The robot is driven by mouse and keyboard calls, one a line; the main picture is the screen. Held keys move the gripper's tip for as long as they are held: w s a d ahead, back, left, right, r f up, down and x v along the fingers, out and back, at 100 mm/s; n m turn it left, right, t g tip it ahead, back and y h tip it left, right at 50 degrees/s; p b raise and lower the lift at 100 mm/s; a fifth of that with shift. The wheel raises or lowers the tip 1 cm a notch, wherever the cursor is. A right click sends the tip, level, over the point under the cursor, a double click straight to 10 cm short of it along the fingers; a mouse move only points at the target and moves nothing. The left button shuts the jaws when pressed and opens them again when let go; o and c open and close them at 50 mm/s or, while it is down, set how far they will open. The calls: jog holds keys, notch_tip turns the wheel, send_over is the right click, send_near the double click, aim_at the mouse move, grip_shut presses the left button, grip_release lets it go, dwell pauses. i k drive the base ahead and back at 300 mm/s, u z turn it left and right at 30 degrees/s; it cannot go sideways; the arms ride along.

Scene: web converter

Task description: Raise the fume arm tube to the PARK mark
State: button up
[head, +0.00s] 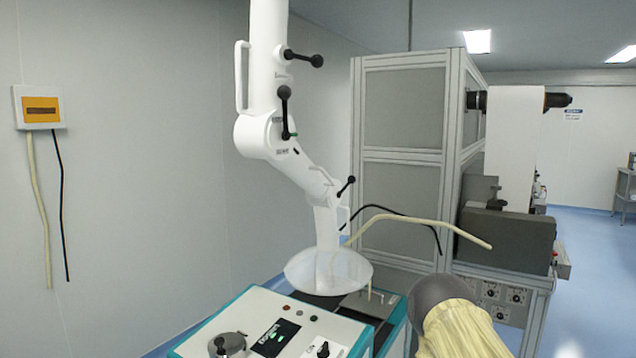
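The white fume arm (268,100) hangs from above at the left of centre in the head view. Its upper tube (268,35) is near vertical, with a white loop handle (241,75) on its left side. Black-knobbed levers (303,58) sit at its joints. The lower section bends down right to a clear, dish-shaped hood (328,270) above the bench machine. Small dark lettering shows on the tube, too small to read, so I cannot tell which is the PARK mark. My gripper is not in view.
A teal-edged machine (270,325) with a lit display stands below the hood. A grey panelled cabinet (403,110) stands right of the fume arm. A cream hose (415,220) and a black cable cross in front. A yellow-covered wall box (40,108) is at left.

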aim_at(321, 189)
jog(key=u, duration=0.05)
jog(key=k, duration=0.5)
jog(key=z, duration=0.8)
jog(key=i, duration=0.8)
jog(key=u, duration=0.75)
